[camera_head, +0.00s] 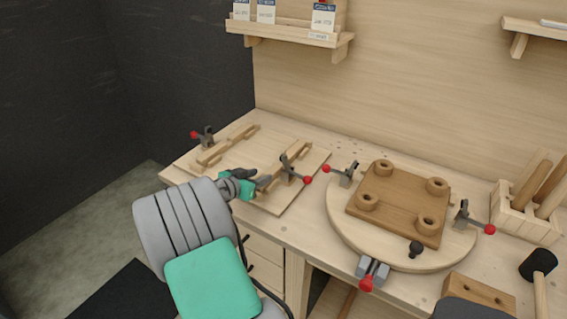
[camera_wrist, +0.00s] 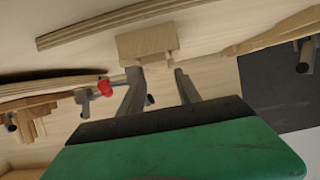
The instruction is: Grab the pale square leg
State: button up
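Several wooden legs (camera_head: 530,180) stand tilted in a pale slotted rack (camera_head: 517,222) at the right of the head view. I cannot tell for sure which is the pale square leg. My gripper (camera_head: 262,181) is far to the left of them, over the near edge of a jig board (camera_head: 290,193). In the wrist view my gripper (camera_wrist: 157,70) has its two fingers apart, with a gap between them. A pale wooden block (camera_wrist: 147,43) lies just beyond the fingertips; whether they touch it is unclear.
A round turntable (camera_head: 345,225) holds a brown seat (camera_head: 400,200) with several ring sockets, among red-knobbed clamps (camera_head: 345,175). A drilled block (camera_head: 480,291) and a mallet (camera_head: 538,264) are at the front right. Shelves (camera_head: 290,33) hang above. Bench is clear behind the turntable.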

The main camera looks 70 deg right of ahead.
aim_at(273, 170)
jog(key=p+x, duration=0.2)
jog(key=x, duration=0.5)
jog(key=shift+d, duration=0.4)
jog(key=shift+c, duration=0.3)
grip_shut()
